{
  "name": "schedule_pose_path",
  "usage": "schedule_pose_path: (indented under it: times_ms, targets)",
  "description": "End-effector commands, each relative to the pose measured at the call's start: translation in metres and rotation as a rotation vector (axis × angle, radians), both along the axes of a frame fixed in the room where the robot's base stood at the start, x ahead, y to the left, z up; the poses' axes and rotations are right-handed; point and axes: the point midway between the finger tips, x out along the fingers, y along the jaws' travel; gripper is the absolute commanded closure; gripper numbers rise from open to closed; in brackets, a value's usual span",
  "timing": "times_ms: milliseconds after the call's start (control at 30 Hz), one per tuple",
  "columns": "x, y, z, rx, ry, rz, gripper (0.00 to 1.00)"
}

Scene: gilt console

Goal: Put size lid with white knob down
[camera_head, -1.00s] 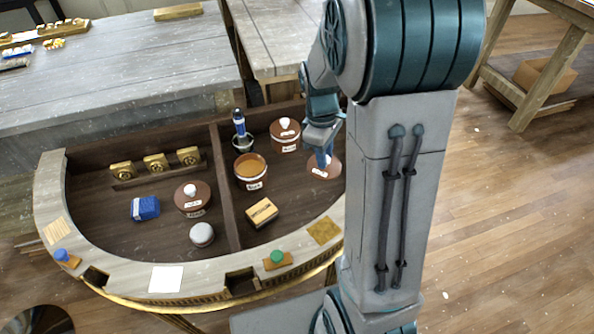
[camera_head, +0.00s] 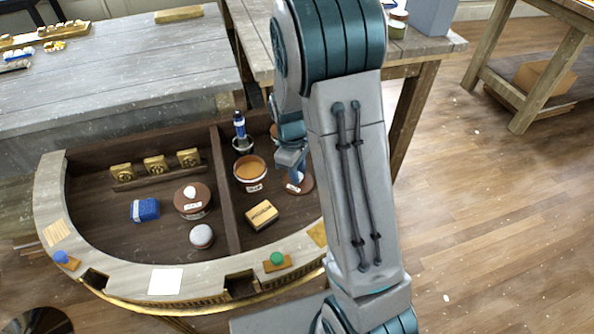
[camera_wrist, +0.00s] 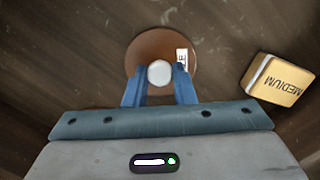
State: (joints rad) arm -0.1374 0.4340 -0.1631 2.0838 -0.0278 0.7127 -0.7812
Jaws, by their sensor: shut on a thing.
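The size lid (camera_head: 304,186) is a round brown disc with a white label and a white knob. It is in the right part of the curved console, partly hidden by my gripper. My gripper (camera_head: 296,176) is shut on its white knob. In the wrist view the blue fingers (camera_wrist: 159,88) sit on either side of the knob (camera_wrist: 159,73), with the brown lid (camera_wrist: 144,50) under it and the label at its right, partly covered. I cannot tell whether the lid touches the console's dark floor.
An open brown pot (camera_head: 250,184) stands left of the lid. A block marked MEDIUM (camera_wrist: 283,82) lies nearby, also in the head view (camera_head: 262,214). A divider (camera_head: 222,180) separates the left compartment, which has a lidded pot (camera_head: 193,208). Bare dark floor surrounds the lid.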

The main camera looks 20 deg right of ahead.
Motion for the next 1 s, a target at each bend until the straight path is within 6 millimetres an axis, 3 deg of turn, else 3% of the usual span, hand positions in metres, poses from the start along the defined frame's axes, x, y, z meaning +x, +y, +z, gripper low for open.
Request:
schedule_pose_path:
  times_ms: [133,167,200,233,633,1000]
  targets:
    - [0.0,0.0,-0.005,0.0,0.0,0.0,0.98]
    - [0.0,0.0,-0.004,0.0,0.0,0.0,0.71]
    - [0.0,0.0,-0.003,0.0,0.0,0.0,0.6]
    - [0.0,0.0,-0.003,0.0,0.0,0.0,0.55]
    - [0.001,0.0,0.006,0.0,-0.003,0.0,0.55]
    - [0.008,0.006,0.081,0.001,-0.005,-0.001,0.55]
